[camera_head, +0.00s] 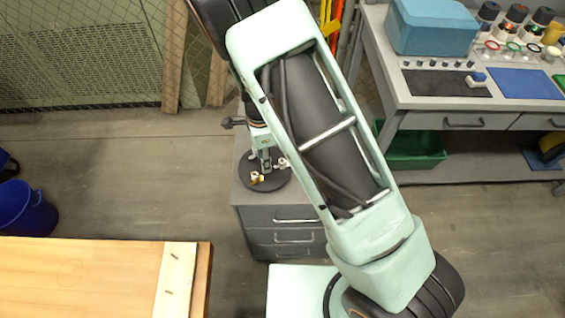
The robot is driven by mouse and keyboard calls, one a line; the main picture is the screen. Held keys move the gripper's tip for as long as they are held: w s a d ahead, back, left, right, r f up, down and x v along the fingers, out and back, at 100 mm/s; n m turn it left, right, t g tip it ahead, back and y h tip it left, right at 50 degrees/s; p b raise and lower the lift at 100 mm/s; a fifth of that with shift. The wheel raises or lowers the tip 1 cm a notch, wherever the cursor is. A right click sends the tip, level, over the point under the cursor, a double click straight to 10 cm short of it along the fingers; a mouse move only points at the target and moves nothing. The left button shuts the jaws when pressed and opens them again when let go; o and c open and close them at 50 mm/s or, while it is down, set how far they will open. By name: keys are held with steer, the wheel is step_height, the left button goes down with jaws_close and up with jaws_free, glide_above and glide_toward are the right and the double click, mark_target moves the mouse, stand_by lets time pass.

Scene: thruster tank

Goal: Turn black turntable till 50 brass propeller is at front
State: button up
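The black turntable (273,183) is a round dark disc on top of a grey drawer cabinet (244,205). A small piece with a brass-coloured part and a white part (257,178) sits near the turntable's front left edge. Another small pale piece (283,162) is at its right side, partly beside my arm. No number can be read on either piece, so I cannot tell which is the 50 brass propeller. My gripper (267,164) points down over the back middle of the turntable, between these pieces. Its fingers are too small to tell if open or touching anything.
My arm crosses the middle of the view and hides part of the cabinet top. A grey workbench (400,95) with a blue box (432,27) stands at the right. A wooden table (80,275) is at the front left, near a blue bucket (25,210). Floor left of the cabinet is clear.

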steer(key=shift+r+p, duration=3.7)
steer(key=shift+r, duration=0.85)
steer(key=shift+f, duration=0.1)
